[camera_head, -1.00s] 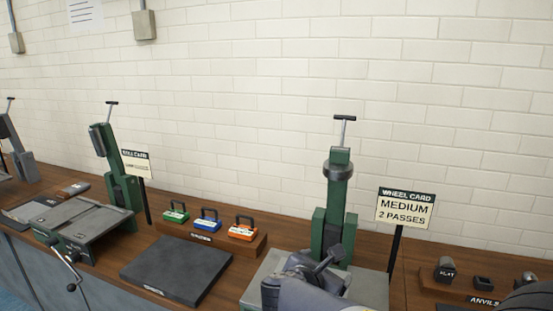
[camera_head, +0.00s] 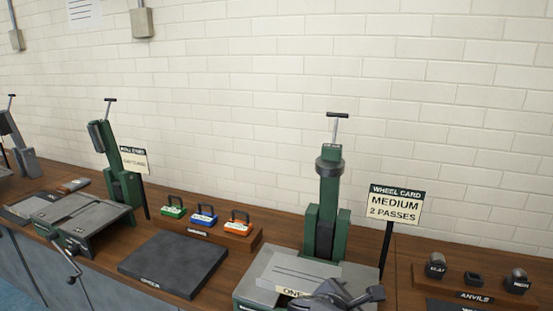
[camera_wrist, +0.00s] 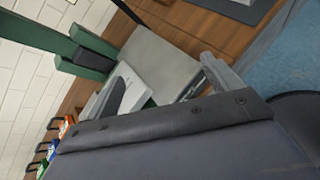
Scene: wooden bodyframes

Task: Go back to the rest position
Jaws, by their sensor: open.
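My gripper (camera_head: 345,295) is at the bottom edge of the head view, low in front of the green wheeling machine (camera_head: 327,215). In the wrist view its two grey fingers (camera_wrist: 165,85) stand apart, with nothing seen held between them. A grey metal sheet (camera_head: 290,272) lies on the machine's grey base, partly hidden by my gripper. It also shows beyond the fingers in the wrist view (camera_wrist: 130,95). A label starting with "ONE" (camera_head: 293,292) is partly covered. Whether my gripper touches the sheet I cannot tell.
A wheel card sign (camera_head: 396,203) reads "MEDIUM 2 PASSES". Green, blue and orange gauges (camera_head: 205,215) stand in a wooden rack. A dark flat pad (camera_head: 175,262) lies left. Anvils (camera_head: 475,280) sit right. Another green machine (camera_head: 112,165) stands further left along the bench.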

